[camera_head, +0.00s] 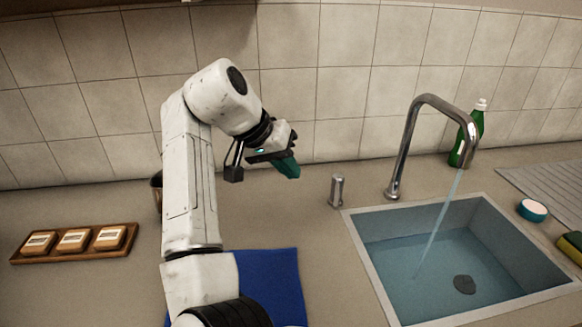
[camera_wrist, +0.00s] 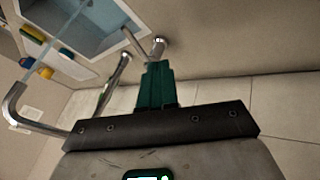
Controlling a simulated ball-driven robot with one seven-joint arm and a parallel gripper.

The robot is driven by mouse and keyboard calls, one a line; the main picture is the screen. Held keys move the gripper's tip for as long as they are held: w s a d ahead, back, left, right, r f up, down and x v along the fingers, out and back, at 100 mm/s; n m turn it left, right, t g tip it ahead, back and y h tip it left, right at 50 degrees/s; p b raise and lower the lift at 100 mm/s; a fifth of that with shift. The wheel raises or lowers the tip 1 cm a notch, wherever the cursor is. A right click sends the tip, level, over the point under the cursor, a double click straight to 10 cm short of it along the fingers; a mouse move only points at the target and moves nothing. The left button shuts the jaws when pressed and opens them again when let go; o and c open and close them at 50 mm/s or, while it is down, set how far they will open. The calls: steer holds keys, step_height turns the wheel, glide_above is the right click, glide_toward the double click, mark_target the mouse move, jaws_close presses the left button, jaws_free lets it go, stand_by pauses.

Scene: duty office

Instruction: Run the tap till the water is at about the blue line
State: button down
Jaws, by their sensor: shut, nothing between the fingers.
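The chrome tap (camera_head: 408,135) arches over the sink (camera_head: 452,262), and a thin stream of water (camera_head: 438,225) runs from its spout into the basin. Bluish water lies in the basin, with the dark drain (camera_head: 464,284) showing through. I cannot make out a blue line on the walls. A short metal post, seemingly the tap's control (camera_head: 337,190), stands left of the tap; it also shows in the wrist view (camera_wrist: 158,47). My gripper (camera_head: 288,168), with green fingers, is shut and empty, above the counter and left of the post, apart from it. Its fingers (camera_wrist: 157,80) point towards the post in the wrist view.
A green bottle (camera_head: 467,135) stands behind the tap. A blue cloth (camera_head: 272,285) and a wooden tray (camera_head: 75,252) with several blocks lie left. The tiled wall closes the back.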

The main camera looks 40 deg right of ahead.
steer(key=s+d+f, duration=0.4)
steer(key=d+f, duration=0.2)
steer(key=shift+s+f+p, duration=0.15)
steer(key=shift+f+p, duration=0.25)
